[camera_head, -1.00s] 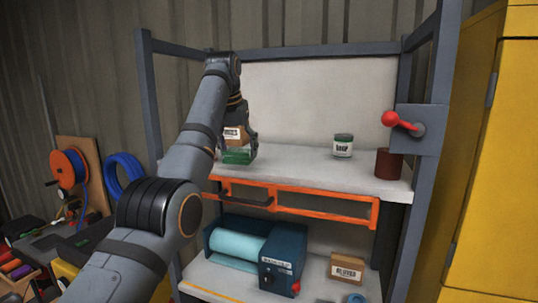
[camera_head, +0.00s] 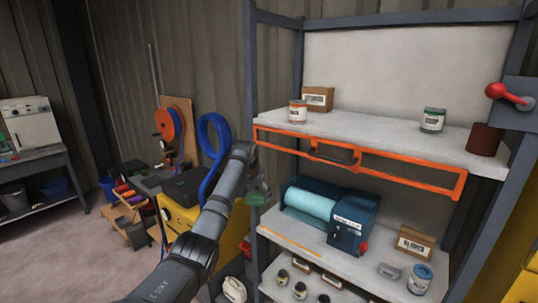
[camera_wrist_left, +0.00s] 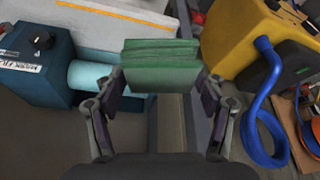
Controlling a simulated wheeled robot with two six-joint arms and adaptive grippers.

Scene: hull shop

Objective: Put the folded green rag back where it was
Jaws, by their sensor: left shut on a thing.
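The folded green rag (camera_wrist_left: 160,52) is gripped between the two fingers of my left gripper (camera_wrist_left: 160,90) in the left wrist view. In the head view my left gripper (camera_head: 257,188) is beside the shelf rack's left post, below the upper shelf's height. The rag shows there only as a small dark green patch, mostly hidden by the gripper. My right gripper is out of view.
An orange rail (camera_head: 400,180) runs below the upper shelf's front edge. A blue machine with a pale roll (camera_head: 310,203) stands on the lower shelf. Left of the rack are a yellow cabinet (camera_head: 178,222) and a blue hose (camera_head: 212,150). Open floor (camera_head: 75,255) lies further left.

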